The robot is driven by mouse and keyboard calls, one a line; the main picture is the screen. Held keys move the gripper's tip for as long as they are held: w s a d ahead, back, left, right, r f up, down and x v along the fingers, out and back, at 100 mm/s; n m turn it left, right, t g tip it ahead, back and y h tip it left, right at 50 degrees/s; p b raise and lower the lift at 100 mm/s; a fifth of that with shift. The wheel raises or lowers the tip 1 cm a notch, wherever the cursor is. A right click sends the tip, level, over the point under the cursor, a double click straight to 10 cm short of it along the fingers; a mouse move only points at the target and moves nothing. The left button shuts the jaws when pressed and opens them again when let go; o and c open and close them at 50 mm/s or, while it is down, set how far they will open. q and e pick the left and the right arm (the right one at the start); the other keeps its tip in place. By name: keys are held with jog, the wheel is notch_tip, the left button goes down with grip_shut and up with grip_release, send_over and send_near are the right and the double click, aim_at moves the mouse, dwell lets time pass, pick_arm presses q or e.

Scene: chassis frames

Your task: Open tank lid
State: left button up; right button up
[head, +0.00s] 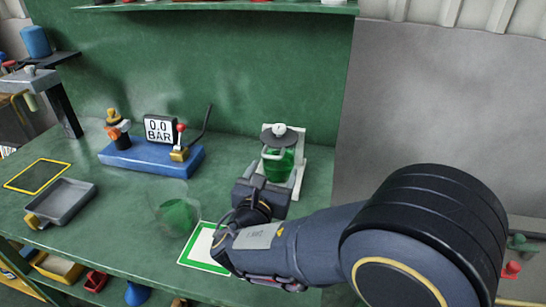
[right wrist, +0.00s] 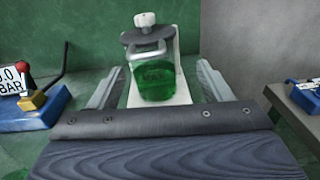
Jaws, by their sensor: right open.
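The tank (head: 280,160) is a clear vessel with green liquid on a white stand near the back of the bench. Its round grey lid (head: 281,136) with a white knob sits on top. The tank (right wrist: 155,76), the lid (right wrist: 147,35) and the knob (right wrist: 145,19) also show in the right wrist view. My right gripper (head: 268,182) is in front of the tank, below the lid. Its fingers (right wrist: 158,86) are open and spread to either side of the tank in the wrist view; I cannot tell whether they touch it. My left gripper is not in view.
A blue base (head: 150,156) with a lever and a "0.0 BAR" display (head: 160,129) stands left of the tank. A clear container with green contents (head: 178,215) and a green-bordered white mat (head: 203,250) are nearby. A grey tray (head: 62,201) lies at left.

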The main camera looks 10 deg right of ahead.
aim_at(271, 158)
jog(key=shift+w+a+r+n+t, duration=0.2)
jog(key=shift+w+a+n+t, duration=0.2)
jog(key=shift+w+a+n, duration=0.2)
jog(key=x, duration=0.7)
jog(key=shift+c, duration=0.2)
